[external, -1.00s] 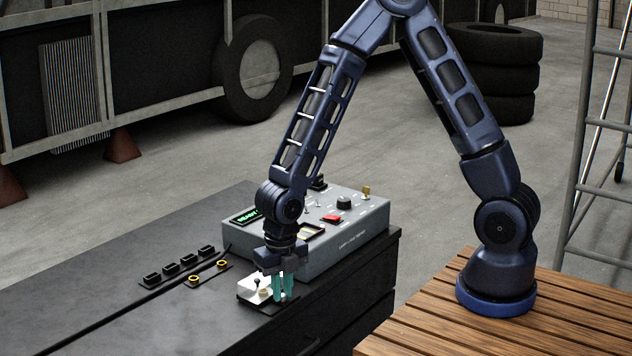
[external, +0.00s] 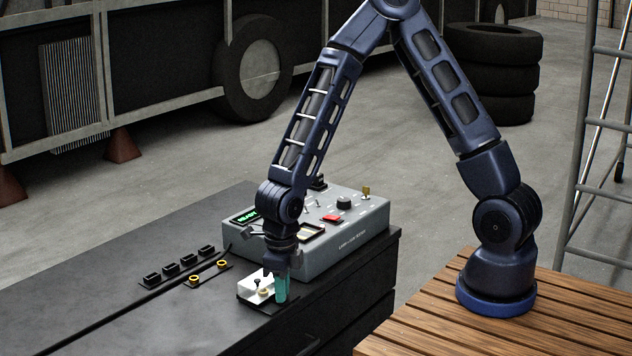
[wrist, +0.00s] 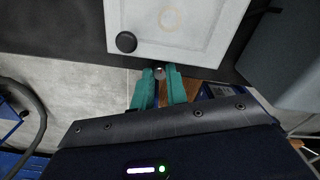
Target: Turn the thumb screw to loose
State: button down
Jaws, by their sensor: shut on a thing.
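My gripper (external: 281,288) points down at the front right side of a small white block (external: 250,283) on a dark base plate. In the wrist view its two teal fingertips (wrist: 160,74) are close together around a small grey round head, which looks like the thumb screw (wrist: 160,71), at the block's edge. The white block also shows in the wrist view (wrist: 195,42), with a black knob (wrist: 126,42) and a faint pale ring on its face. The fingers hide most of the screw, and its turn angle cannot be read.
A grey control box (external: 345,240) with a red switch, a black knob and a green display stands close behind my gripper. Several black clips and a plate with two yellow rings (external: 208,273) lie to the left. The bench front left is clear.

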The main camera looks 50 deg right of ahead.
dwell(0.3)
jog(key=c, duration=1.4)
grip_release()
notch_tip(320, 180, up, 11)
jog(key=shift+f, duration=0.1)
